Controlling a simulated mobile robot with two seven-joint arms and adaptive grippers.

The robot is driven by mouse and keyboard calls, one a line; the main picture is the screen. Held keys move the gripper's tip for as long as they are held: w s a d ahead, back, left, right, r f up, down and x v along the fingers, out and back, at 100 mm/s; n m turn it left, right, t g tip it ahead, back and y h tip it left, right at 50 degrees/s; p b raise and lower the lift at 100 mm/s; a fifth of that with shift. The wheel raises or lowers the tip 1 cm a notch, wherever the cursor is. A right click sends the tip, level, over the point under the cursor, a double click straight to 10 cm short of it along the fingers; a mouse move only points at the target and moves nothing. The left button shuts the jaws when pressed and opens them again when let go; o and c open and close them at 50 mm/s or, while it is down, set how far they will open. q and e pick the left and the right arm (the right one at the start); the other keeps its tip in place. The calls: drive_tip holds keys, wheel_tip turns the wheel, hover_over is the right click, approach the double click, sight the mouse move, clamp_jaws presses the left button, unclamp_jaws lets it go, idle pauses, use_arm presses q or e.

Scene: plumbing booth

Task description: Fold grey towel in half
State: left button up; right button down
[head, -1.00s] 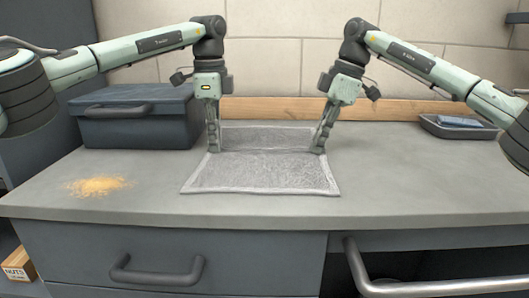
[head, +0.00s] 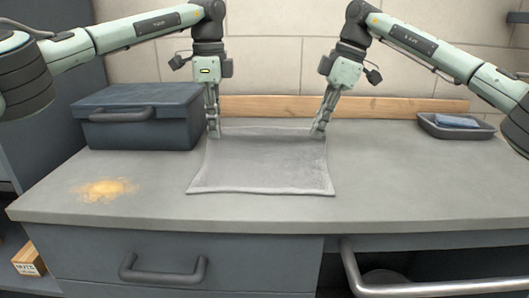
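The grey towel (head: 262,165) lies on the grey worktop in the middle of the head view, with a pale border along its near edge. Its surface looks smooth, with faint creases near the far side. My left gripper (head: 213,133) points down at the towel's far left corner, its fingers close together on the edge. My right gripper (head: 317,134) is tilted and sits at the far right corner in the same way. Both look shut on the towel; the fingertips partly hide the corners. How the layers lie underneath is hidden.
A dark toolbox (head: 140,116) stands left of the towel, close to my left gripper. A yellowish powder patch (head: 105,188) lies at the front left. A tray with a blue cloth (head: 456,122) is at the back right. The worktop right of the towel is clear.

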use_arm(q)
drive_tip(key=o, duration=0.5)
drive_tip(key=shift+o, duration=0.4)
drive_tip(key=o, duration=0.5)
drive_tip(key=shift+o, duration=0.5)
drive_tip(key=o, duration=0.6)
drive_tip(key=shift+c, duration=0.2)
use_arm(e)
drive_tip(key=shift+r+p, duration=0.75)
use_arm(q)
drive_tip(key=shift+r, duration=2.8)
